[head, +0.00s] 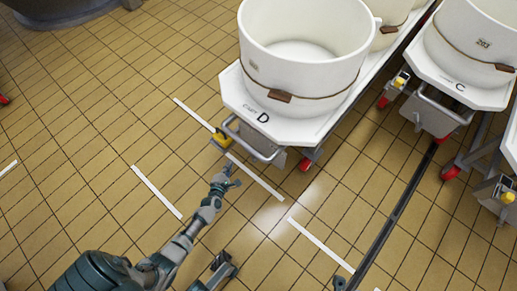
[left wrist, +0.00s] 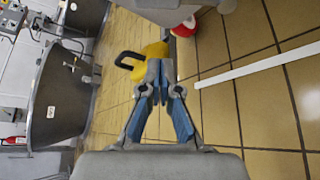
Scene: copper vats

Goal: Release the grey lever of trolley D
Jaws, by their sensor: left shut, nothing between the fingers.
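Trolley D (head: 240,98) stands at the upper middle of the head view, with a "D" on its white deck and a white vat (head: 290,75) on top. A grey bar (head: 252,147) sticks out below its front edge, beside a yellow part (head: 221,139); I cannot tell whether this bar is the grey lever. My left gripper (head: 233,181) is shut and empty, in front of and apart from the trolley. In the left wrist view its blue-padded fingers (left wrist: 160,88) meet near the yellow part (left wrist: 152,53). A dark gripper-like part of mine (head: 222,261) shows low in the head view, its jaws unclear.
Red wheels (head: 306,163) sit under trolley D. Trolley C (head: 455,85) stands to the right, past a dark floor rail (head: 395,220). White lines (head: 155,190) mark the tiled floor, which is clear in front. A dark vat (left wrist: 62,95) shows in the wrist view.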

